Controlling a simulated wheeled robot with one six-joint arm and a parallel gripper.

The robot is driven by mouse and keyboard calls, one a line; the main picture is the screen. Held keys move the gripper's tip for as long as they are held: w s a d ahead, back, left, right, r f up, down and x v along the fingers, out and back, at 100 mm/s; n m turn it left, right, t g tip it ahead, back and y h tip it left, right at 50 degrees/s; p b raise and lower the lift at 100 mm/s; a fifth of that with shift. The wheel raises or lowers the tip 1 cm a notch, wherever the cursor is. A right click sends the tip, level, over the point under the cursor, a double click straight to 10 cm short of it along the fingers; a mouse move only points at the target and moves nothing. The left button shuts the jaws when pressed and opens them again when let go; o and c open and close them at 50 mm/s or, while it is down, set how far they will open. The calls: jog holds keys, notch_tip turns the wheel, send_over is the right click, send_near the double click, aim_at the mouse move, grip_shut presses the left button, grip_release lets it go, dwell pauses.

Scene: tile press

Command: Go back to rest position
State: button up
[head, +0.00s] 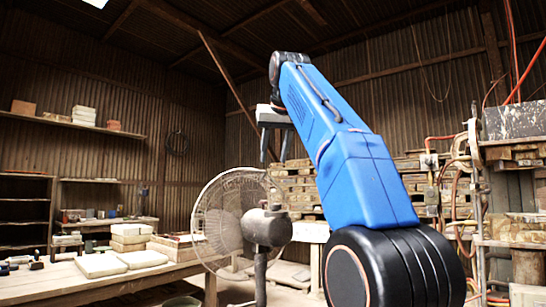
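My gripper (274,157) hangs from the end of my raised blue arm, near the middle of the head view. Its two dark fingers point down with a gap between them, and nothing shows in the gap. It appears in front of the back wall, above and right of a fan. A machine with red hoses (475,170) stands at the right. My arm hides part of the area in the middle.
A wooden table (60,285) at the left holds pale slabs (101,265) and small tools. A round fan (232,215) stands beside it, near my arm. Shelves (60,122) line the left wall. Stacked pallets (295,190) stand behind my arm.

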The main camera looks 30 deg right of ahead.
dwell(0.3)
jog(key=s+a+f+n+g+y, duration=0.1)
jog(key=s+a+f, duration=0.4)
jog(key=f, duration=1.5)
jog(key=s+a+f+n+g+y, duration=0.1)
jog(key=s+a+f, duration=0.3)
jog(key=s+f, duration=1)
jog(key=s+a+f+n+g+y, duration=0.1)
jog(key=s+a+f, duration=0.4)
jog(key=f, duration=2.3)
jog(key=s+n, duration=0.1)
jog(key=s, duration=0.4)
jog(key=shift+s+a+f+g, duration=0.15)
jog(key=shift+a+f+g, duration=0.05)
jog(key=shift+a+g, duration=0.15)
